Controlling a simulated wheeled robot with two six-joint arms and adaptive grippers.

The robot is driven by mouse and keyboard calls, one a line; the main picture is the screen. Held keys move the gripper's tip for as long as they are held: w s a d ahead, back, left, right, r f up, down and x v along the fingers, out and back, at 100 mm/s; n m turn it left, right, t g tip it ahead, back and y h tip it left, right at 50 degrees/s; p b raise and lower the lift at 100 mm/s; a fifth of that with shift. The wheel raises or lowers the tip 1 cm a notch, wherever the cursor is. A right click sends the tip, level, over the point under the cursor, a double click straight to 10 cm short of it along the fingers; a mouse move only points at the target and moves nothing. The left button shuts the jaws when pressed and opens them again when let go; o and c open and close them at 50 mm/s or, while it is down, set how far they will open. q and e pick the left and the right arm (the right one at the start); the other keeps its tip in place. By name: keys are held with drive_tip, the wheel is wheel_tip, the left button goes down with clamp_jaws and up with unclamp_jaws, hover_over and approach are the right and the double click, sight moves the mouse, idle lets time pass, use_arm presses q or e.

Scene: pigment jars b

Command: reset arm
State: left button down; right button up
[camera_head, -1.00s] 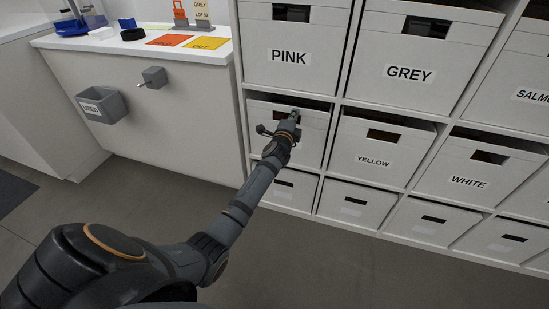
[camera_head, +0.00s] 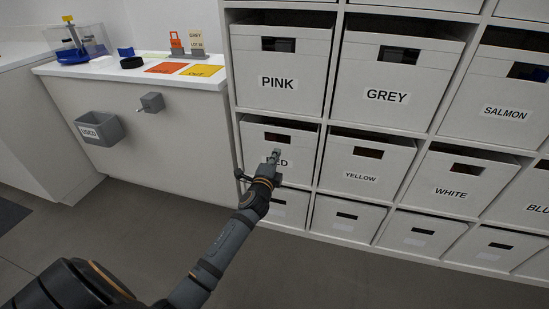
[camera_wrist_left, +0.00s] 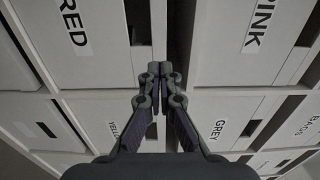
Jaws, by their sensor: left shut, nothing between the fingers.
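My left gripper (camera_head: 274,156) shows in the head view in front of the bin marked RED (camera_head: 255,150), covering part of its label. In the left wrist view the gripper's fingers (camera_wrist_left: 159,68) are closed together with nothing between them. That view also shows the RED bin (camera_wrist_left: 75,45) at the upper left and the PINK bin (camera_wrist_left: 245,40) at the upper right. My right gripper is in neither view.
The white shelf holds bins marked PINK (camera_head: 277,60), GREY (camera_head: 385,75), YELLOW (camera_head: 365,165), WHITE (camera_head: 450,180) and SALMON (camera_head: 505,95). A counter at the left carries orange (camera_head: 166,68) and yellow (camera_head: 203,70) cards. A USED bin (camera_head: 107,127) hangs below. Grey floor is open in front.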

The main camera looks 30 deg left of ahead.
use_arm(q)
drive_tip(key=shift+s+d+f, duration=0.1)
drive_tip(key=shift+s, duration=0.5)
